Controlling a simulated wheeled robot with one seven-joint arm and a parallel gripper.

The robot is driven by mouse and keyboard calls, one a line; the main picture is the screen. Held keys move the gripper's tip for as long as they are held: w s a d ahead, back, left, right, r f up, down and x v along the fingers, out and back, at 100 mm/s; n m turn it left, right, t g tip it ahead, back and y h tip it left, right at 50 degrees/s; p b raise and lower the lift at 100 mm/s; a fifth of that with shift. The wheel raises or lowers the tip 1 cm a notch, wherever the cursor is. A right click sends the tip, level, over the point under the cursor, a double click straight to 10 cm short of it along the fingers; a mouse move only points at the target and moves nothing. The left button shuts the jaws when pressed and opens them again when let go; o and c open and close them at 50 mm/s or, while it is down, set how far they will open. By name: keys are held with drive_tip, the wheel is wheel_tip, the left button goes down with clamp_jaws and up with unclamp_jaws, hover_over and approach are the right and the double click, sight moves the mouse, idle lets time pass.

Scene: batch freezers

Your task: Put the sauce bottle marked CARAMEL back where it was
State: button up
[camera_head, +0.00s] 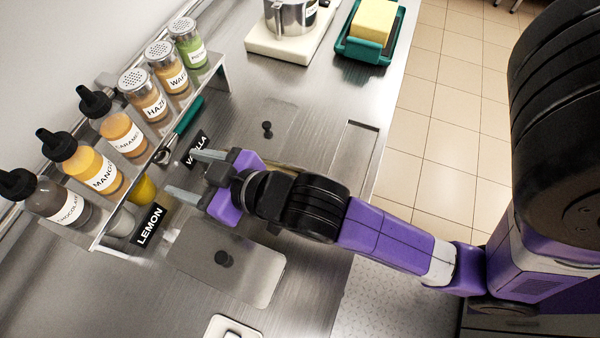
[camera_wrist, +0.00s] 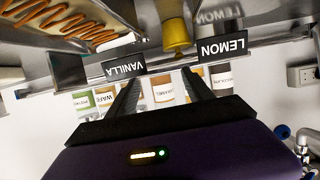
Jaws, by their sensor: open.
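The sauce bottle marked CARAMEL (camera_head: 121,135) is clear with orange-brown sauce and a black nozzle cap. It stands upright on the raised steel shelf (camera_head: 100,238), between the MANGO bottle (camera_head: 97,170) and the HAZEL shaker (camera_head: 148,103). My gripper (camera_head: 197,175) is open and empty. It is in front of the shelf, close to the VANILLA and LEMON signs, apart from the bottle. In the wrist view, the CARAMEL bottle's label (camera_wrist: 163,90) shows upside down between my open fingers (camera_wrist: 160,78).
The VANILLA sign (camera_head: 196,147) and LEMON sign (camera_head: 150,225) stand along the front of the shelf. A yellow part (camera_head: 143,188) sits below it. The CHOCOLATE bottle (camera_head: 58,203) and WAFER shaker (camera_head: 171,73) share the row.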

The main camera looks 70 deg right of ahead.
drive_tip(key=shift+n+y, duration=0.3)
drive_tip(key=shift+y, duration=0.2)
drive_tip(key=s+f, duration=0.1)
drive_tip(key=s, duration=0.3)
drive_tip(key=s+f, duration=0.2)
drive_tip(key=s, duration=0.2)
drive_tip(key=s+f, duration=0.1)
drive_tip(key=s, duration=0.3)
drive_tip(key=shift+s+d+f, duration=0.15)
drive_tip(key=shift+s, duration=0.1)
drive_tip(key=s+d+r+t, duration=0.1)
drive_tip(key=s+r, duration=0.1)
drive_tip(key=s, duration=0.8)
drive_tip(key=shift+s+d, duration=0.15)
drive_tip(key=shift+s, duration=0.15)
